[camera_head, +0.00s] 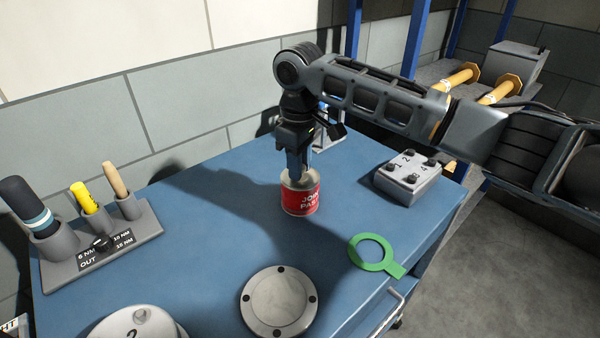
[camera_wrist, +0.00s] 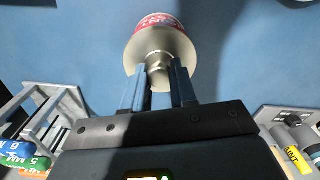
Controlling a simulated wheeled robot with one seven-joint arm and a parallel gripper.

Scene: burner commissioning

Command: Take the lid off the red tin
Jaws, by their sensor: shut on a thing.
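The red tin (camera_head: 301,200) stands upright on the blue table, its label partly readable as "JOIN PAS". It also shows at the top of the wrist view (camera_wrist: 158,19). Its pale metal lid (camera_wrist: 160,47) tapers to a small knob. My gripper (camera_head: 299,171) points down over the tin. In the wrist view its two blue fingers (camera_wrist: 158,88) are closed around the lid's knob. The lid appears to sit on the tin; the seam between them is too small to judge.
A tool holder (camera_head: 105,245) with several handled tools stands at left. A grey box with numbered knobs (camera_head: 408,178) and a green ring (camera_head: 374,252) lie to the right. A round metal flange (camera_head: 278,301) and a white round part (camera_head: 138,325) are in front.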

